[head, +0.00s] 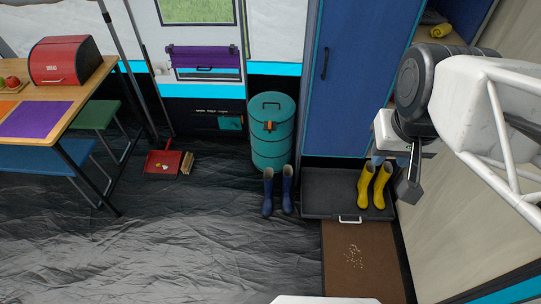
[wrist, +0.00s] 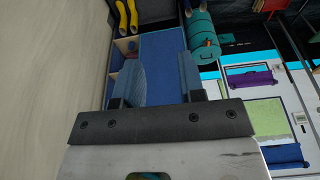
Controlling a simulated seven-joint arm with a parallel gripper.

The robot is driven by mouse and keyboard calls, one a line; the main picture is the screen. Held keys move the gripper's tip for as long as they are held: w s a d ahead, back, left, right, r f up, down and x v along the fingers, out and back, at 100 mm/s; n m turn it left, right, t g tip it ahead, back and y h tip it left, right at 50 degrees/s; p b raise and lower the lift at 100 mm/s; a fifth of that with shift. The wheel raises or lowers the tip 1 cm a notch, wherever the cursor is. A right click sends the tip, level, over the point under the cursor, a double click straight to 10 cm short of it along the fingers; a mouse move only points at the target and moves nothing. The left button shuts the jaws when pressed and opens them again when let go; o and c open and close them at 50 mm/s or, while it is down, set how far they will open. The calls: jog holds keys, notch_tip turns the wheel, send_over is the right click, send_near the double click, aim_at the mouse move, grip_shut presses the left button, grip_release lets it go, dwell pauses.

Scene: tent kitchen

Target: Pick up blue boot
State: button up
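Two blue boots stand upright side by side on the dark floor sheet in the head view, a left one (head: 267,193) and a right one (head: 288,190). They stand in front of the teal barrel. Part of a blue boot (wrist: 187,8) shows at the top edge of the wrist view. My gripper (wrist: 160,82) is open, with its two fingers apart. Only the blue cabinet shows between them, and it holds nothing. In the head view my arm is at the right, well above and to the right of the blue boots.
Yellow boots (head: 374,186) stand on a black tray (head: 328,190) right of the blue boots. The teal barrel (head: 272,150) is behind them, beside the blue cabinet (head: 345,80). A red dustpan (head: 161,162) lies left.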

jog(key=shift+o, duration=0.5)
jog(key=o, duration=0.9)
jog(key=shift+w, duration=0.1)
